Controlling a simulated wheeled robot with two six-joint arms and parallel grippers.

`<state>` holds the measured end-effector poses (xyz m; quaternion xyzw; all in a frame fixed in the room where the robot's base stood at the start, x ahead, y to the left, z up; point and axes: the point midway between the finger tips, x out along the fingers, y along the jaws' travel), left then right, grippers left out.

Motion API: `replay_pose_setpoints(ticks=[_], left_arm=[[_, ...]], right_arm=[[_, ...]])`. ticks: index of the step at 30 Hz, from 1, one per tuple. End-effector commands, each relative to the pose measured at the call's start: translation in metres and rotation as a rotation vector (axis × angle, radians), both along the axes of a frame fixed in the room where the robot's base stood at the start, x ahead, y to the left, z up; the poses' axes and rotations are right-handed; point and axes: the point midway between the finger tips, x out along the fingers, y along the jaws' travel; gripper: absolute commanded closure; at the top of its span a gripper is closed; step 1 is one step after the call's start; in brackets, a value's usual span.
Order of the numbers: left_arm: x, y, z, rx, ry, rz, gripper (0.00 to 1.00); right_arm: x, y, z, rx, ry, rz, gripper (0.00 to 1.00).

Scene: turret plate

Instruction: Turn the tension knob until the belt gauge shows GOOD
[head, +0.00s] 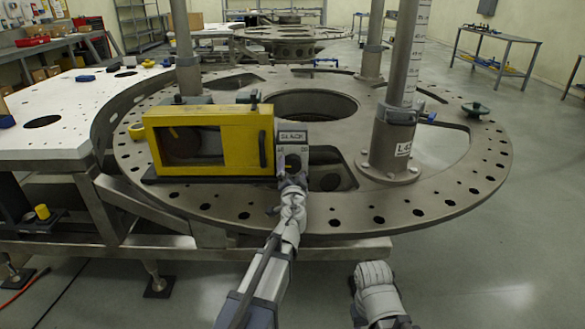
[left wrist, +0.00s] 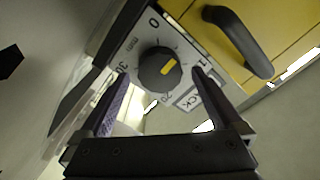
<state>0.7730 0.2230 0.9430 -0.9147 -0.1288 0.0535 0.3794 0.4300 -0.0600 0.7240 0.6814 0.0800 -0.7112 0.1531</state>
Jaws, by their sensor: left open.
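The tension knob (left wrist: 158,68) is a round black dial with a yellow mark, on a pale panel (left wrist: 132,45) with printed numbers and "mm". The yellow mark sits on the knob's right side in the left wrist view. A label ending in "ACK" (left wrist: 188,101) shows beside it; in the head view the belt gauge (head: 291,134) reads SLACK. My left gripper (left wrist: 160,75) is open, its two fingers on either side of the knob; I cannot tell whether they touch it. It also shows in the head view (head: 292,173) in front of the panel. My right gripper is not visible.
A yellow box with a window (head: 262,120) and a black handle (left wrist: 237,40) adjoins the panel. Both stand on a round steel turret plate (head: 440,195) with holes. Upright posts (head: 398,110) rise from the plate. A small green piece (head: 475,108) lies at its right.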

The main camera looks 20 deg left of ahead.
Motion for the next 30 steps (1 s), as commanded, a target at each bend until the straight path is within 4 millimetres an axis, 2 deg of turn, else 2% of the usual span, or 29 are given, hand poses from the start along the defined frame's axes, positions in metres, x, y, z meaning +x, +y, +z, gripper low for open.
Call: replay_pose_setpoints(ticks=[1, 4, 13, 30], left_arm=[[0.011, 0.002, 0.0, 0.0, 0.0, 0.0, 0.0], [0.019, 0.005, 0.0, 0.0, 0.0, 0.0, 0.0], [0.02, 0.006, 0.0, 0.0, 0.0, 0.0, 0.01], [0.02, 0.006, 0.0, 0.0, 0.0, 0.0, 0.65]], right_arm=[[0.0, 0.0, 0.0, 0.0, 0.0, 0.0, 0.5], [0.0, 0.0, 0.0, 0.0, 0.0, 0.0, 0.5], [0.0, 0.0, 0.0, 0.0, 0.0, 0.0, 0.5], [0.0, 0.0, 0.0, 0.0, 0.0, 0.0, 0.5]])
